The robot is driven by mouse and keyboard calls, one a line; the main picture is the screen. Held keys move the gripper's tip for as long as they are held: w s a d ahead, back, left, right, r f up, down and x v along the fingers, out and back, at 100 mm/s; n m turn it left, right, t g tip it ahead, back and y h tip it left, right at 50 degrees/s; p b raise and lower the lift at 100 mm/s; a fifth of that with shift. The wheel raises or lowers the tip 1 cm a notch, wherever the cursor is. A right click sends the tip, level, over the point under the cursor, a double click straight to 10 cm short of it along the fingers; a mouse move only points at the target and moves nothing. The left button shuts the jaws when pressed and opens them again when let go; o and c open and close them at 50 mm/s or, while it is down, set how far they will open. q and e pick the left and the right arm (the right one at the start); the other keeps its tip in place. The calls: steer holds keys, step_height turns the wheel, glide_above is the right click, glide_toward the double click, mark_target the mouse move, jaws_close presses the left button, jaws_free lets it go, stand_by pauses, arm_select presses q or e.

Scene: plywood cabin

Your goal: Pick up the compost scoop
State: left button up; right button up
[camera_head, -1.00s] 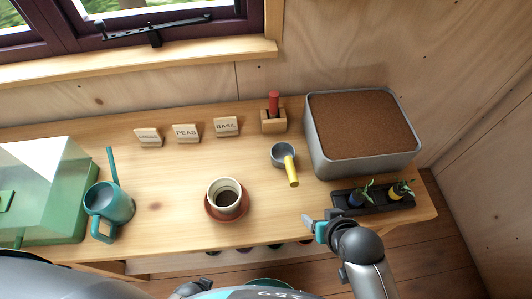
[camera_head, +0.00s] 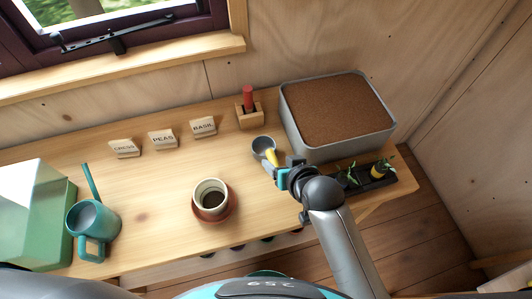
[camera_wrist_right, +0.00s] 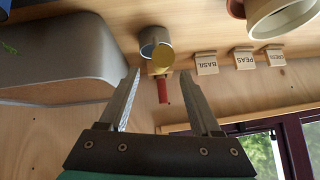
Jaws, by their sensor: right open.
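The compost scoop (camera_head: 262,146) has a grey round cup and a yellow handle and lies on the wooden bench, left of the soil-filled grey bin. Its handle points toward my right gripper (camera_head: 280,170), which partly covers the handle's end. In the right wrist view the scoop (camera_wrist_right: 155,38) appears beyond my right gripper (camera_wrist_right: 160,77), with the yellow handle end facing the camera. The two fingers are spread apart with nothing held between them. The handle appears roughly centred between the fingertips. My left gripper is not in view.
The grey bin (camera_head: 345,143) is close on the right, with a black seedling tray (camera_head: 378,182) in front. A wooden block with a red-handled tool (camera_head: 249,115) stands behind the scoop.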

mark_target(274, 159)
steer(key=shift+b+x, duration=0.4)
steer(key=shift+x, duration=2.8)
steer(key=shift+w+r, duration=0.1)
jaws_close()
